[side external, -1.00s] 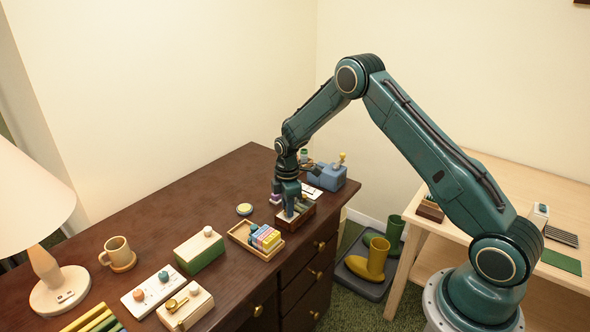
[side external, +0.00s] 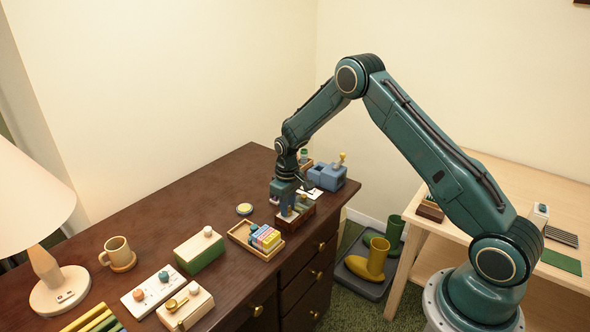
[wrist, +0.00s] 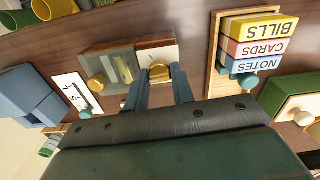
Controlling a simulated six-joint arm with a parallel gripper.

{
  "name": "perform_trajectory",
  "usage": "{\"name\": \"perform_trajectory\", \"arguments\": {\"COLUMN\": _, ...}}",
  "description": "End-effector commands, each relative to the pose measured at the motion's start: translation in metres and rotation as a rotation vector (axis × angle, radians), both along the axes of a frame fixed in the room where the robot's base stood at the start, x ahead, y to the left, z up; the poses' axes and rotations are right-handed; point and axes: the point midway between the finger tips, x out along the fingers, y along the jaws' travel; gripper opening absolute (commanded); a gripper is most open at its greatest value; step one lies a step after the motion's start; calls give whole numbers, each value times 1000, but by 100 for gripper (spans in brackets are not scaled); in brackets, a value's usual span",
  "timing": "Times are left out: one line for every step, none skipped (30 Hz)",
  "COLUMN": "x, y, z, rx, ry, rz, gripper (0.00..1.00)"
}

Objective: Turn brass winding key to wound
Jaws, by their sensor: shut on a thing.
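The brass winding key (wrist: 160,71) sits in front of a pale plate with a small dark mark (wrist: 157,52) on a wooden-edged unit. In the wrist view the two fingers of my gripper (wrist: 160,81) are shut on the key from both sides. In the side view my gripper (side external: 287,213) points down at the small wooden unit (side external: 307,214) near the desk's right end, and the key is hidden there. Beside the plate is a grey-green block with a slot window (wrist: 108,62) and a wooden knob (wrist: 97,87). The key's exact angle is hard to tell.
A tray (wrist: 213,77) with blocks marked BILLS, CARDS and NOTES stands close beside the unit. A blue box (side external: 328,178) and a white marked card (wrist: 70,88) lie on its other side. A green-and-cream box (side external: 200,250) stands farther left on the desk.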

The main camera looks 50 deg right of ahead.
Motion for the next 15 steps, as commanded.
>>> {"name": "perform_trajectory", "arguments": {"x": 0, "y": 0, "z": 0, "rx": 0, "ry": -1, "rz": -43, "gripper": 2}}
{"name": "perform_trajectory", "arguments": {"x": 0, "y": 0, "z": 0, "rx": 0, "ry": -1, "rz": -72, "gripper": 2}}
{"name": "perform_trajectory", "arguments": {"x": 0, "y": 0, "z": 0, "rx": 0, "ry": -1, "rz": -109, "gripper": 2}}
{"name": "perform_trajectory", "arguments": {"x": 0, "y": 0, "z": 0, "rx": 0, "ry": -1, "rz": -138, "gripper": 2}}
{"name": "perform_trajectory", "arguments": {"x": 0, "y": 0, "z": 0, "rx": 0, "ry": -1, "rz": -167, "gripper": 2}}
{"name": "perform_trajectory", "arguments": {"x": 0, "y": 0, "z": 0, "rx": 0, "ry": -1, "rz": -204, "gripper": 2}}
{"name": "perform_trajectory", "arguments": {"x": 0, "y": 0, "z": 0, "rx": 0, "ry": -1, "rz": -233, "gripper": 2}}
{"name": "perform_trajectory", "arguments": {"x": 0, "y": 0, "z": 0, "rx": 0, "ry": 0, "rz": -262, "gripper": 2}}
{"name": "perform_trajectory", "arguments": {"x": 0, "y": 0, "z": 0, "rx": 0, "ry": 0, "rz": -299, "gripper": 2}}
{"name": "perform_trajectory", "arguments": {"x": 0, "y": 0, "z": 0, "rx": 0, "ry": -1, "rz": -328, "gripper": 2}}
{"name": "perform_trajectory", "arguments": {"x": 0, "y": 0, "z": 0, "rx": 0, "ry": -1, "rz": -356, "gripper": 2}}
{"name": "perform_trajectory", "arguments": {"x": 0, "y": 0, "z": 0, "rx": 0, "ry": -1, "rz": -394, "gripper": 2}}
{"name": "perform_trajectory", "arguments": {"x": 0, "y": 0, "z": 0, "rx": 0, "ry": -1, "rz": -423, "gripper": 2}}
{"name": "perform_trajectory", "arguments": {"x": 0, "y": 0, "z": 0, "rx": 0, "ry": -1, "rz": -451, "gripper": 2}}
{"name": "perform_trajectory", "arguments": {"x": 0, "y": 0, "z": 0, "rx": 0, "ry": -1, "rz": -489, "gripper": 2}}
